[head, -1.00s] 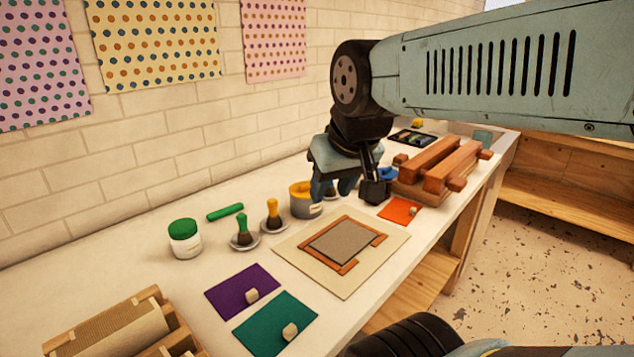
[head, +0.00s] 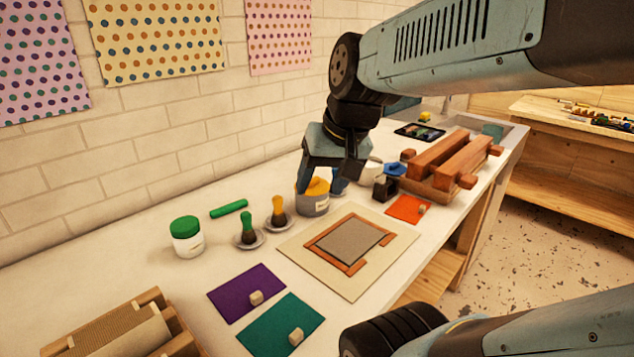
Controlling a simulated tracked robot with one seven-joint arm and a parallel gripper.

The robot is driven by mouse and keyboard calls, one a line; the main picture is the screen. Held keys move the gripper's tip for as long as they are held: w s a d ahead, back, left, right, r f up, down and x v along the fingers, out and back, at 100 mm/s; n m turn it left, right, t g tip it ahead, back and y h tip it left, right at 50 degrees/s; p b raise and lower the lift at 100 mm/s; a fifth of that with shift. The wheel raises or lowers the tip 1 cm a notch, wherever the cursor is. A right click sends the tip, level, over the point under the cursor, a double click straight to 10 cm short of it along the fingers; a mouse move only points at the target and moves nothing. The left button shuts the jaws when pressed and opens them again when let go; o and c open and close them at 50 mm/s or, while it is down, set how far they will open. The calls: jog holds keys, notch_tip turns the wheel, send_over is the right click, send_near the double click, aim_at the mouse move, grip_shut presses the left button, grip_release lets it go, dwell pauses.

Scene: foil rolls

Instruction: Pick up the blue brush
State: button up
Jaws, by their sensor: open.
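A small blue patch, which looks like the handle of the blue brush (head: 338,181), shows just under my gripper (head: 328,178). Most of the brush is hidden by my gripper and by a grey tub with a yellow top (head: 313,202). My gripper points down over the back of the table, open, with one finger by the left side of the tub. I cannot tell whether the brush is between the fingers. A yellow-handled brush (head: 278,210) and a green-handled brush (head: 247,230) stand on small dishes to the left.
A white jar with a green lid (head: 187,238) and a green roll (head: 229,209) are at left. A framed grey plate (head: 347,246) lies in front. A dark block (head: 385,188), a blue-lidded item (head: 395,169) and a wooden press (head: 437,158) stand to the right.

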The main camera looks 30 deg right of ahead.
jog(key=w+f+m+g+y, duration=0.1)
jog(key=w+f+m+y, duration=0.3)
jog(key=w+m, duration=0.25)
jog(key=m+t, duration=1)
jog(key=m, duration=1.3)
send_near(332, 171)
jog(key=w, duration=0.2)
jog(key=w+f, duration=0.1)
jog(key=w, duration=0.1)
jog(key=w+f, duration=0.1)
jog(key=shift+w+a, duration=0.3)
jog(key=shift+w, duration=0.1)
jog(key=shift+x, duration=2.6)
jog(key=shift+s+a+f, duration=0.1)
jog(key=shift+s+f, duration=0.05)
jog(key=shift+c, duration=0.2)
jog(key=c, duration=1)
